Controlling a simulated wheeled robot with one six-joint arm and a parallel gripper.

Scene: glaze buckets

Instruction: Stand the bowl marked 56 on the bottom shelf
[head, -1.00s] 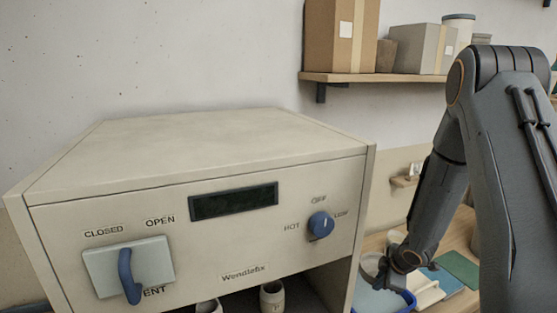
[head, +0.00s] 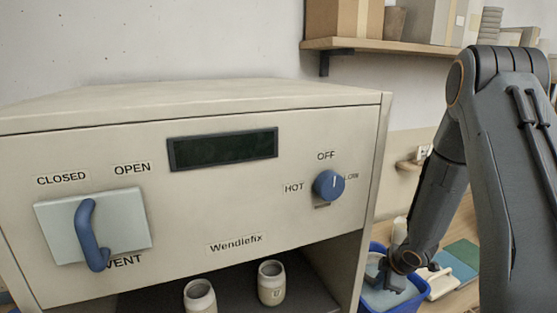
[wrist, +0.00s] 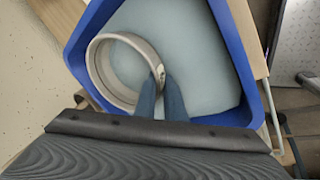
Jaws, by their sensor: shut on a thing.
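My gripper (wrist: 161,90) is shut on the rim of a pale round bowl (wrist: 96,72) in the wrist view. The bowl is over a blue bucket (wrist: 250,95) of pale blue glaze; I cannot tell whether it touches the glaze. No number can be read on it. In the head view my gripper (head: 390,280) is at the blue bucket (head: 377,247), and the bowl cannot be made out. A dark shelf (head: 238,292) shows inside the cream kiln cabinet, with two pale jars on it. I cannot tell whether this is the bottom shelf.
The cabinet (head: 230,210) fills the left, with a blue vent handle (head: 88,235) and a blue knob (head: 328,185). A jar (head: 271,283) and another jar (head: 200,297) stand in its opening. A wall shelf (head: 390,48) holds boxes. A green board (head: 462,252) lies right of the bucket.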

